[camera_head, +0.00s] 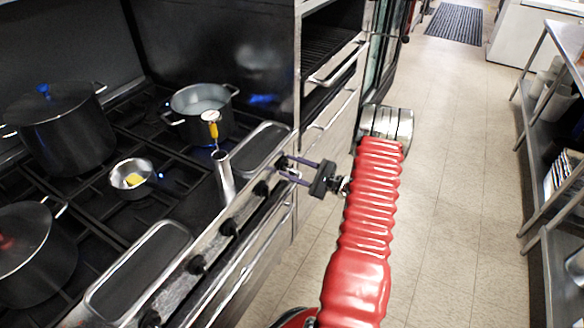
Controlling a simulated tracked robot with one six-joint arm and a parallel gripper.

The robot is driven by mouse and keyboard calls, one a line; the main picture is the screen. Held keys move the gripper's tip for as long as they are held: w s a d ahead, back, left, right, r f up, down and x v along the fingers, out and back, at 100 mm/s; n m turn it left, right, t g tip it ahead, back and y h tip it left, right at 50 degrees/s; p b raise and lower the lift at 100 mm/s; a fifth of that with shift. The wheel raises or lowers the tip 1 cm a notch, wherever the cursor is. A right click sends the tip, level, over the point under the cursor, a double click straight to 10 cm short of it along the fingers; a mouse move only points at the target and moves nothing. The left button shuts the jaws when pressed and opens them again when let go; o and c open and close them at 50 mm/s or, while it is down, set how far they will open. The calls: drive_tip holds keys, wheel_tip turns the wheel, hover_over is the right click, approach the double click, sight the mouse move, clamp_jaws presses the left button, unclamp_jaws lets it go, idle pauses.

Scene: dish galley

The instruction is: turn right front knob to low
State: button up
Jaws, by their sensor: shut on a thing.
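A row of several black knobs runs along the stove's metal front panel (212,246). My gripper (285,168) reaches the panel from the right, with its two purple-grey fingers around the farthest knob (282,161), at the right end of the row. The fingers are shut on that knob and partly hide it. Its pointer and setting are too small to read. The neighbouring knob (261,188) is clear of the fingers. A small saucepan (133,178) with something yellow in it sits on the stovetop, with a small blue glow beside it.
A pot (200,110) of pale liquid, a dark lidded stockpot (60,130) and another lidded pot (36,255) stand on the burners. A metal cylinder (225,178) holding a utensil stands near the front edge. The tiled floor (455,200) is open; shelving (545,130) lines the right.

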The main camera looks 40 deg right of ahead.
idle(0.3)
drive_tip(key=o, duration=1)
drive_tip(key=shift+o, duration=0.2)
drive_tip(key=shift+s, duration=0.1)
drive_tip(key=v, duration=1.3)
drive_tip(key=shift+s, duration=0.3)
drive_tip(key=shift+d, duration=0.1)
